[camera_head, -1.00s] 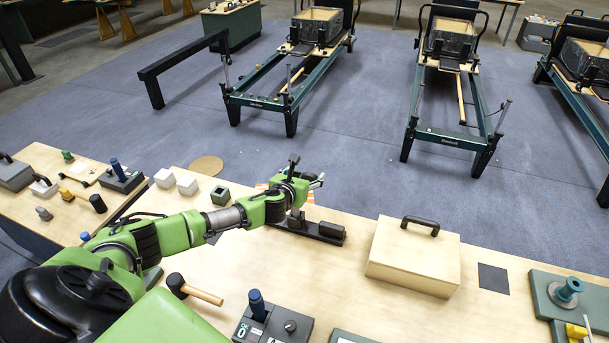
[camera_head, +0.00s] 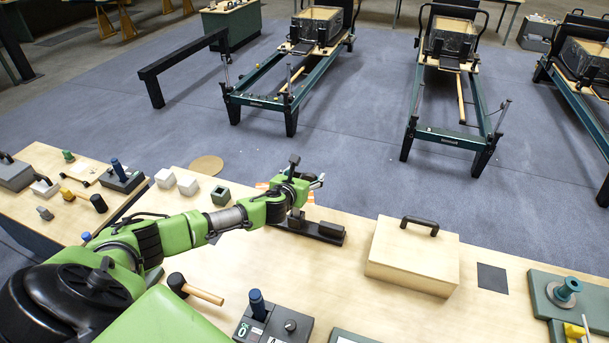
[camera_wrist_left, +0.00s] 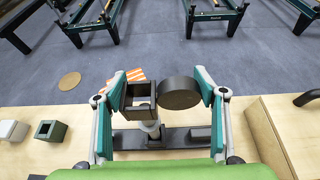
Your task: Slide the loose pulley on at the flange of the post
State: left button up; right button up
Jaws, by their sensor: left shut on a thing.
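My left gripper (camera_head: 316,181) is over the far side of the bench, above a long dark base (camera_head: 328,233). In the left wrist view, the left gripper (camera_wrist_left: 162,94) is closed around a dark disc, which I take for the loose pulley (camera_wrist_left: 181,94), and a square dark frame beside it. The right finger is at the disc; the left finger is at the square frame (camera_wrist_left: 129,117). A pale post (camera_wrist_left: 151,130) stands below the frame on the dark base. The flange is hard to make out, and I cannot tell whether the disc touches the post. My right gripper is not in view.
A wooden box (camera_head: 418,262) with a black handle stands right of the base. A hammer (camera_head: 203,295) and a control box (camera_head: 273,323) lie nearer. A hollow dark cube (camera_head: 220,195) and white blocks stand to the left. A green board (camera_head: 540,293) is at far right.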

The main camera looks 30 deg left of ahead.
pick_arm(q)
jog(key=shift+f+b, duration=2.25)
jog(key=shift+f, duration=0.6)
jog(key=o, duration=1.3)
jog(key=shift+c, duration=0.2)
jog(key=shift+r, duration=0.1)
jog(key=v, duration=1.2)
jog(key=shift+d, duration=0.1)
